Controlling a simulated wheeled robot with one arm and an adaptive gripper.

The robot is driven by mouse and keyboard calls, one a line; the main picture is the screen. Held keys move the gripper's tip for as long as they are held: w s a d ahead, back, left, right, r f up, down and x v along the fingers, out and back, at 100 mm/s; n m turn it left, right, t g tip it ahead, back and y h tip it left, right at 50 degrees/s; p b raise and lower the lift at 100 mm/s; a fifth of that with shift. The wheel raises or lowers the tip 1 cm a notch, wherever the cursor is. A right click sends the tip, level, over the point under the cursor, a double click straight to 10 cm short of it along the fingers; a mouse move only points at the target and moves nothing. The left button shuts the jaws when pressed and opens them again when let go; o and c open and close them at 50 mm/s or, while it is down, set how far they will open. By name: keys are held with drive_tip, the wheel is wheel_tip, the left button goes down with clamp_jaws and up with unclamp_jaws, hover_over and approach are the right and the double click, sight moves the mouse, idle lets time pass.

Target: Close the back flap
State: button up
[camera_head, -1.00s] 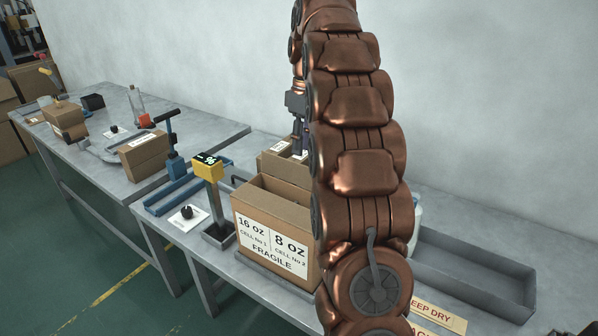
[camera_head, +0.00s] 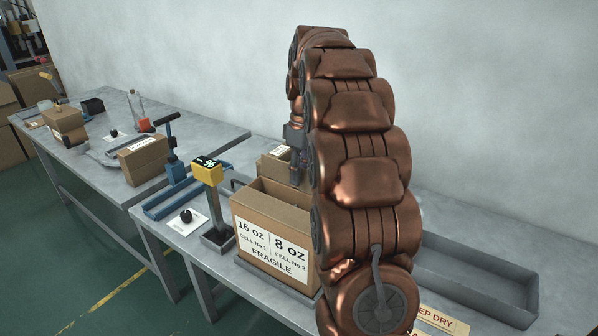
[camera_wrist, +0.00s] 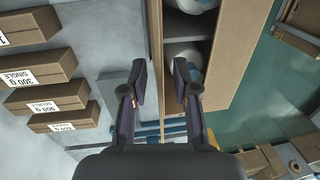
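The carton (camera_head: 262,229) marked "16 oz / 8 oz FRAGILE" stands upright on the bench with its top open. In the wrist view its front side (camera_wrist: 238,60) runs along the right, and white rounded items (camera_wrist: 184,54) show inside. A thin brown edge at the carton's back (camera_wrist: 156,50), which seems to be the back flap or wall, runs up the picture between my fingers. My gripper (camera_wrist: 162,88) is open, its two fingers apart with nothing between them that I see gripped. In the head view my gripper (camera_head: 297,176) is over the carton's back, partly hidden by my arm.
Small cartons with weight labels (camera_wrist: 42,78) lie behind the carton. A yellow-headed display post (camera_head: 208,172) stands just left of it. A long grey tray (camera_head: 475,272) lies to the right, beyond my arm. Blue fixtures (camera_head: 175,172) stand farther left.

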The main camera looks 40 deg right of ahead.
clamp_jaws()
drive_tip(key=shift+a+f+b, duration=0.1)
drive_tip(key=shift+b, duration=0.35)
idle(0.3)
drive_tip(key=shift+s+a+f+t+h+b, duration=0.1)
drive_tip(key=shift+s+a+t+h+b, duration=0.15)
drive_tip(key=shift+h+b, duration=0.75)
drive_tip(key=h+b, duration=0.1)
drive_tip(key=b, duration=0.1)
drive_tip(key=a+t+h+b, duration=0.1)
drive_tip(key=h+b, duration=0.2)
drive_tip(key=shift+s+a+f+t+b, duration=0.3)
drive_tip(key=shift+a+t+b, duration=0.05)
drive_tip(key=shift+a, duration=0.05)
drive_tip(key=h+b, duration=0.1)
drive_tip(key=a+t+h+b, duration=0.1)
drive_tip(key=b, duration=0.1)
drive_tip(key=f+h+b, duration=0.1)
drive_tip(key=h+b, duration=0.1)
drive_tip(key=shift+s+a+t, duration=0.15)
drive_tip(key=shift+s+t, duration=0.1)
drive_tip(key=shift+t, duration=0.05)
drive_tip(key=h+b, duration=0.2)
drive_tip(key=shift+a+f+t+h+b, duration=0.2)
drive_tip(key=shift+a+t+h+b, duration=0.1)
drive_tip(key=shift+t+b, duration=0.1)
drive_tip(key=shift+c, duration=2.3)
unclamp_jaws()
